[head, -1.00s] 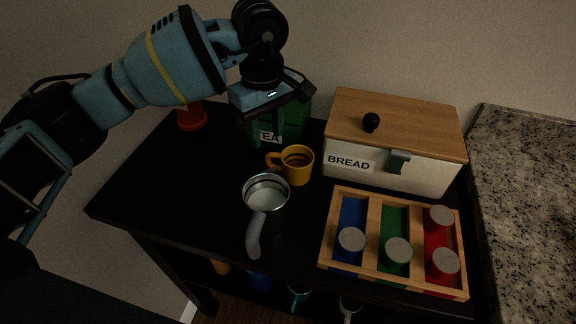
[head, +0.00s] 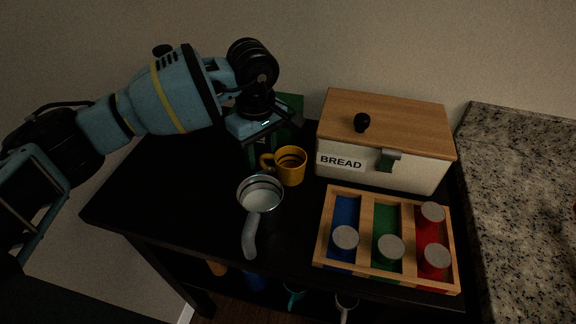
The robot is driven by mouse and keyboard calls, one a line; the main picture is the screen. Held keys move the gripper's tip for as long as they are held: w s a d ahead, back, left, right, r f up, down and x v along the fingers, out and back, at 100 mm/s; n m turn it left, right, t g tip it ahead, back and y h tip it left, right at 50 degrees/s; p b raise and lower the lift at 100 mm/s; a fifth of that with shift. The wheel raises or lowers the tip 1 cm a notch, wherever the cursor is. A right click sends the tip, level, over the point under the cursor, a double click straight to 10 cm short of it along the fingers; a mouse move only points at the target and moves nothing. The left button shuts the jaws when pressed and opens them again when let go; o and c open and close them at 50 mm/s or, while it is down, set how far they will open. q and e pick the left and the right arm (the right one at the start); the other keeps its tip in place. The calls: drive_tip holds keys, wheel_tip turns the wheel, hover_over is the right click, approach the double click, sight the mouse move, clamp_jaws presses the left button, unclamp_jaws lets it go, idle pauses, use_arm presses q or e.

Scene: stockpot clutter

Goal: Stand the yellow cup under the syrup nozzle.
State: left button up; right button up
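The yellow cup (head: 290,172) stands upright on the dark table, its handle to the left. My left gripper (head: 272,145) hangs just behind and above the cup, pointing down. Its dark fingers look spread apart with nothing between them, though the tips are hard to make out against the dark background. It appears apart from the cup. No syrup nozzle can be made out. My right gripper is out of view.
A metal pot with a grey handle (head: 251,238) stands just in front of the cup. A green canister (head: 292,103) is partly hidden behind my gripper. A bread box (head: 415,175) and a wooden tray of lidded jars (head: 365,222) stand right. The table's left side is clear.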

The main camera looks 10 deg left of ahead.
use_arm(q)
drive_tip(key=shift+f, duration=1)
clamp_jaws()
drive_tip(key=shift+r, duration=0.1)
wheel_tip(320, 180, up, 18)
